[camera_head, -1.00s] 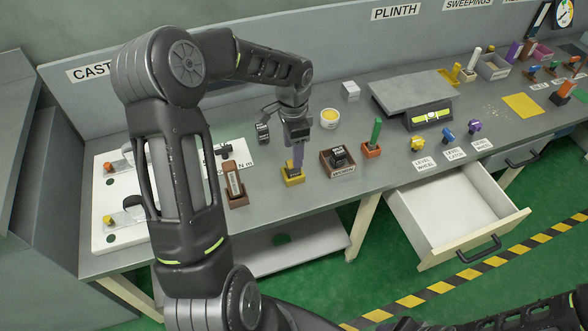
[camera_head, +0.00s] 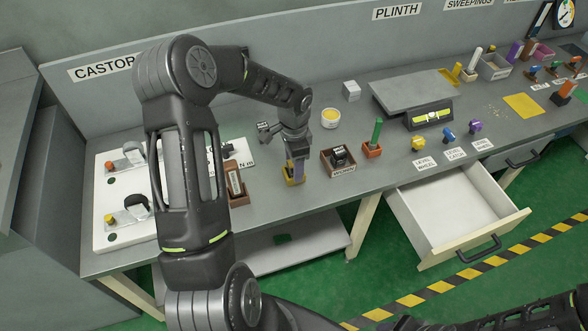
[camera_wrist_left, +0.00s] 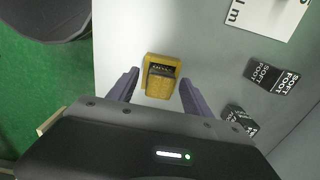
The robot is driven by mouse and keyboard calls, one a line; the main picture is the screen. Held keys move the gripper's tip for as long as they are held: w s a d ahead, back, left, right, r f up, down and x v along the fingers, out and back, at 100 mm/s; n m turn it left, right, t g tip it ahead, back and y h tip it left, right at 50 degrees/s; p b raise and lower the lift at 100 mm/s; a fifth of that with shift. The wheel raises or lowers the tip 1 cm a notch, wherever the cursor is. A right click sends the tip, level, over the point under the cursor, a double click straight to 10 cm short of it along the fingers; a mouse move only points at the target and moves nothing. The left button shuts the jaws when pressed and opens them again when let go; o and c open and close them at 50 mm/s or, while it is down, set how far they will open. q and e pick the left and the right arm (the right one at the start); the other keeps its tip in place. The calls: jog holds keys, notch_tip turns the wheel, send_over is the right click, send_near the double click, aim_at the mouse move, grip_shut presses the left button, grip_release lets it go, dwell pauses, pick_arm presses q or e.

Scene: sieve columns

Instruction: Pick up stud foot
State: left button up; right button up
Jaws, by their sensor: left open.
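The yellow holder (camera_head: 299,180) stands near the front edge of the bench, largely hidden by my left gripper (camera_head: 295,165) in the head view. In the left wrist view the yellow holder (camera_wrist_left: 158,89) carries a dark piece with a small label (camera_wrist_left: 162,70), which I take for the stud foot; its lettering is too small to read surely. My left gripper (camera_wrist_left: 159,77) is open, its purple fingers on either side of the holder with gaps. Two black blocks marked soft foot (camera_wrist_left: 272,77) lie to the right in that view. My right gripper is not in view.
A brown holder (camera_head: 236,187) stands left of the gripper, and a brown box (camera_head: 341,161) with a black block stands right. A red holder with a green rod (camera_head: 374,140) is farther right. An open drawer (camera_head: 455,210) juts out in front.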

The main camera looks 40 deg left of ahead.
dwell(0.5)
pick_arm(q)
grip_shut()
dwell(0.4)
